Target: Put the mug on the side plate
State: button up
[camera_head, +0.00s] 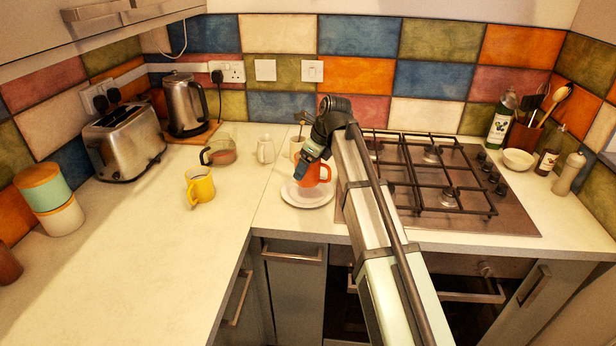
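An orange mug (321,172) is upright at the white side plate (307,198), which lies on the counter just left of the hob. From this view I cannot tell whether the mug rests on the plate or is held just above it. My gripper (304,170), with blue fingers, comes down from above at the mug's left side and overlaps it in the picture. The arm and gripper hide part of the mug. Whether the fingers are closed on its rim is not clear.
A yellow mug (200,187) stands to the left. A glass jug (221,152), a white jug (265,150) and a white utensil pot (296,147) stand behind. The hob (440,185) with its raised grates is to the right. The front-left counter (130,260) is clear.

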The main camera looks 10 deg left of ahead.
aim_at(308, 176)
jog(key=shift+f, duration=1.95)
jog(key=shift+f, duration=0.15)
jog(key=o, duration=1.3)
jog(key=v, duration=1.2)
jog(key=shift+a, duration=0.1)
